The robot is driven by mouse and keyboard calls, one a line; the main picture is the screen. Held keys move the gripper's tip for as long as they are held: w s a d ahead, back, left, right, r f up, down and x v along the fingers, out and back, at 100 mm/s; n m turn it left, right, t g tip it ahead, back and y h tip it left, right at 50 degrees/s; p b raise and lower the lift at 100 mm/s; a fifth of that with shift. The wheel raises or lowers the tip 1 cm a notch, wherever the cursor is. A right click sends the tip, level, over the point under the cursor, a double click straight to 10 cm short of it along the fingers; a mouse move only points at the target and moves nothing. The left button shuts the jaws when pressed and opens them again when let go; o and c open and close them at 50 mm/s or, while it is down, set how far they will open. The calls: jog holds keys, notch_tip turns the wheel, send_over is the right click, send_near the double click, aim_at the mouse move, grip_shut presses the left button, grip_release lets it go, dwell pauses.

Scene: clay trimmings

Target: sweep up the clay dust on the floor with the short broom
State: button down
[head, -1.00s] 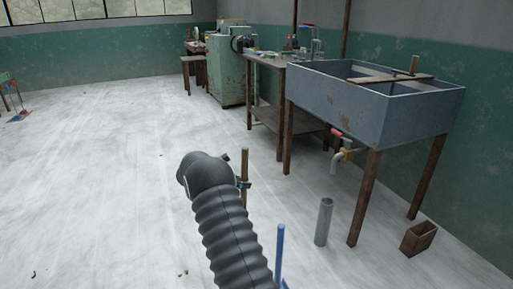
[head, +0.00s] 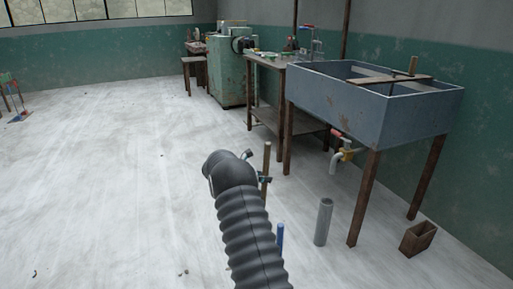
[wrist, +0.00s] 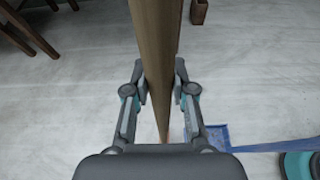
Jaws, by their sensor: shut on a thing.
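The short broom's wooden handle (head: 266,158) stands roughly upright beside the end of my arm in the head view. My gripper (head: 262,180) is shut on it. In the wrist view the handle (wrist: 156,40) runs between both fingers of my gripper (wrist: 160,86). The broom's bristle end is hidden in both views. Pale clay dust (head: 110,190) seems to streak the floor, with small dark crumbs (head: 183,272) near the front. A blue upright pole (head: 280,238) stands right of my arm. A flat blue pan-like thing (wrist: 217,136) lies on the floor in the wrist view.
A grey sink (head: 370,105) on wooden legs stands at the right. A grey pipe (head: 323,222) stands upright on the floor below it, and a small wooden box (head: 418,238) is farther right. A workbench (head: 268,62) is behind. The left floor is largely clear.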

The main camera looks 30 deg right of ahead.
aim_at(266, 160)
jog(key=shift+d+r, duration=0.15)
jog(key=shift+r, duration=1.85)
jog(key=shift+d+r, duration=0.1)
jog(key=shift+r, duration=1.85)
